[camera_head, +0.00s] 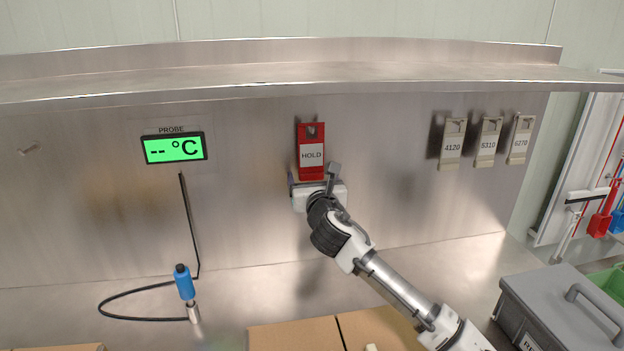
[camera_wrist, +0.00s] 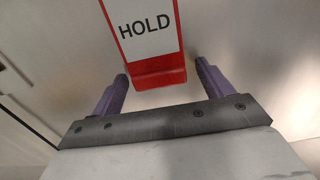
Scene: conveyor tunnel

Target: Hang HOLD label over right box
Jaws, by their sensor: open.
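The HOLD label (camera_head: 312,168) is a red tag with a white panel, hanging upright on the steel back wall in the head view. It also shows large in the wrist view (camera_wrist: 155,72), its lower edge between the finger tips. My gripper (camera_wrist: 160,82) is open, with one purple finger on each side of the label and a gap at both sides. In the head view my gripper (camera_head: 318,184) is just below the label. Two brown cardboard boxes (camera_head: 295,336) stand at the bottom edge, largely cut off; the right box (camera_head: 382,328) is partly behind my arm.
Three beige tags (camera_head: 452,145) numbered 4120, 5310 and 6270 hang at the right. A green probe display (camera_head: 174,148) and a blue-handled probe (camera_head: 185,284) with cable are at the left. A steel shelf (camera_head: 300,80) juts out above. A grey lidded case (camera_head: 565,310) stands at lower right.

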